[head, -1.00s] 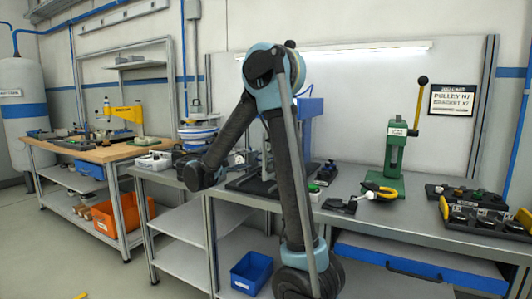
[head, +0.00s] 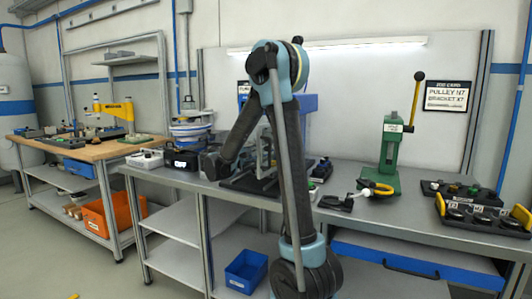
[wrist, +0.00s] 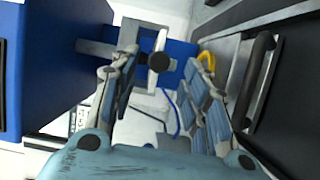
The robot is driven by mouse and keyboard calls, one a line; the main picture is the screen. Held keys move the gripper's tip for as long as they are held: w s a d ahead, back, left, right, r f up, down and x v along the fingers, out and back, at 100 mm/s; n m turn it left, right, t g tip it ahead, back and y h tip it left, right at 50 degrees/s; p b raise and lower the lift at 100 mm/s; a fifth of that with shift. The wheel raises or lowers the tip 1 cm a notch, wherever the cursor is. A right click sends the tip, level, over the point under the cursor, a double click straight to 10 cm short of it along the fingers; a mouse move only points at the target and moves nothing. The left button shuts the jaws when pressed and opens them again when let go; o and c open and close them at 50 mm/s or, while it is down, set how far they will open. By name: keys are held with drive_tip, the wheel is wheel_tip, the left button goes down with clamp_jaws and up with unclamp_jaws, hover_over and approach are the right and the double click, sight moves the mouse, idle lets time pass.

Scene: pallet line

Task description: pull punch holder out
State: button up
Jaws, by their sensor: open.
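A blue press (head: 309,104) stands on the middle bench, largely hidden behind my arm. In the wrist view, a big blue body (wrist: 45,60) fills the left. A pale grey piece with a round black knob (wrist: 158,65), possibly the punch holder, shows between and beyond my fingers. My gripper (wrist: 162,68) is open, its two fingers on either side of the knob. I cannot tell whether either finger touches it. In the head view the gripper is hidden or blurred against the press's dark base.
A dark surface with a black bar handle (wrist: 258,80) lies close on the right of the wrist view. On the bench (head: 350,212) are a green press (head: 391,150), a dark tray (head: 475,215) and a black box (head: 181,159). A blue bin (head: 245,272) sits below.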

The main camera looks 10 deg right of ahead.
drive_tip(key=shift+x, duration=2.6)
clamp_jaws()
